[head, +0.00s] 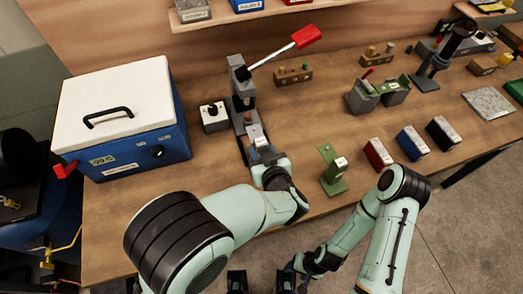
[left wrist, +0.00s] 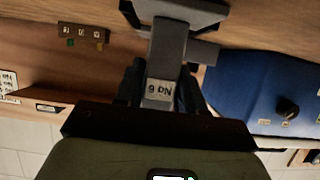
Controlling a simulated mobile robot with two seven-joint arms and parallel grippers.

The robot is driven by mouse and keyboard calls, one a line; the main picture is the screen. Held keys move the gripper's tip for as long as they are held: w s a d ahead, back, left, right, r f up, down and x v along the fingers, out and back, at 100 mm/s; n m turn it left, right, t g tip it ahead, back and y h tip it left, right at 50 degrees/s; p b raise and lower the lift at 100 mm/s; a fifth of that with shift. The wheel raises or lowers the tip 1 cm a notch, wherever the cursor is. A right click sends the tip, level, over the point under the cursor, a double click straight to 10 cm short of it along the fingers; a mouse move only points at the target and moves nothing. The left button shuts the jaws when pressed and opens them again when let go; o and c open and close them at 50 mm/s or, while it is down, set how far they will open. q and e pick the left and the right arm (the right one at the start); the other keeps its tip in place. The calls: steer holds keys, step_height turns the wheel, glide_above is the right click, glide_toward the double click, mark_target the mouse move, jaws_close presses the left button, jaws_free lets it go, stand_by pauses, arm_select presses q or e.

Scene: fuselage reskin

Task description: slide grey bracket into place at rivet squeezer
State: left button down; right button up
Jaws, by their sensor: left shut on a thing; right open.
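The rivet squeezer (head: 240,88) stands upright at the back of the bench, with a long lever ending in a red grip (head: 306,37). My left gripper (head: 262,157) is in front of its base, shut on the grey bracket (head: 259,142). In the left wrist view, the bracket's white label (left wrist: 160,91) shows between the dark fingers, and the bracket lies in line with the squeezer's grey body (left wrist: 170,45). Whether the bracket touches its seat is hidden. My right gripper (head: 262,283) is open and empty at the bottom edge, in front of the bench.
A blue cooler-like box with a white lid (head: 118,100) stands left of the squeezer. A small box with a black knob (head: 214,117) is beside the squeezer. A green bracket (head: 332,170) stands to the right, with red, blue and black blocks (head: 411,143) beyond it.

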arm_select(q)
steer(key=shift+f, duration=0.15)
steer(key=c, duration=0.7)
jaws_free()
steer(key=shift+s+r, duration=0.2)
steer(key=shift+r, duration=0.1)
steer(key=p+v, duration=0.1)
steer(key=v, duration=1)
steer(key=shift+s+d+r, duration=0.1)
steer(key=shift+s, duration=0.25)
